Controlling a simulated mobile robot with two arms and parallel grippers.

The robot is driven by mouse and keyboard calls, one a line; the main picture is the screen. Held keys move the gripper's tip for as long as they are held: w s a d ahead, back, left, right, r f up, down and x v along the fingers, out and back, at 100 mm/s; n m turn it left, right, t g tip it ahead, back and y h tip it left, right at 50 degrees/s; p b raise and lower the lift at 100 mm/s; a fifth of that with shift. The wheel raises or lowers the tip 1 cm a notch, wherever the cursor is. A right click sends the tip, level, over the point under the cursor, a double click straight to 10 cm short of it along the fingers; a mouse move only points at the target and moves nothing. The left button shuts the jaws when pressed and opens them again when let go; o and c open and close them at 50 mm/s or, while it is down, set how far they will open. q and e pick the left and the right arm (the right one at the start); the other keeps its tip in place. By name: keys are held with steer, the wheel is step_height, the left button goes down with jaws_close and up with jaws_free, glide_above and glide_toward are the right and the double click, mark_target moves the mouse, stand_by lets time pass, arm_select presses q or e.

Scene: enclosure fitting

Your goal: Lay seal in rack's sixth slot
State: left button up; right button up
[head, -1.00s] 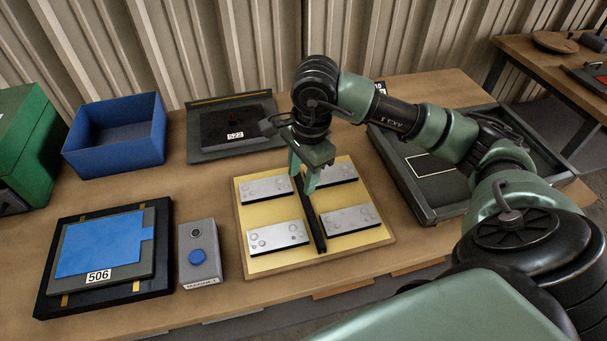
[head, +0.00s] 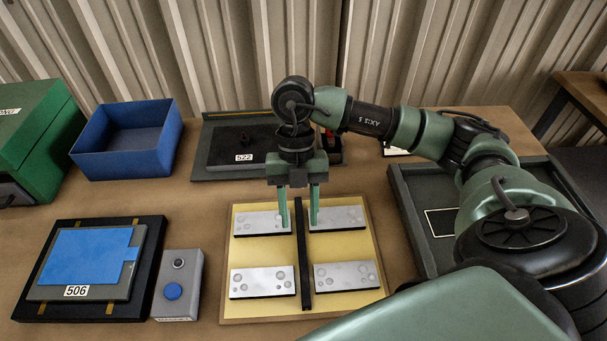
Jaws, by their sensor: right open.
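A long thin black strip (head: 304,265), possibly the seal, runs front to back down the middle of a yellow board (head: 260,254). Two silver plates with round marks lie on each side of it, such as the near left plate (head: 262,282) and near right plate (head: 345,276). I cannot tell which part is the rack or its sixth slot. My right gripper (head: 299,224) points down over the strip's far end. Its fingers are apart, one on each side of the strip, with nothing seen gripped. Fingertip height is unclear. My left gripper is out of view.
Left of the board are a grey button box (head: 178,287) and a blue-covered panel labelled 506 (head: 88,257). A blue bin (head: 125,148), a green box (head: 35,135) and a dark panel labelled 522 (head: 232,157) stand behind. A dark tray (head: 409,220) is at right.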

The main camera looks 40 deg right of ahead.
mark_target(302, 245)
steer(key=p+x, duration=0.2)
steer(key=x, duration=0.4)
steer(key=shift+s+d+f, duration=0.1)
steer(key=shift+f, duration=0.45)
jaws_close()
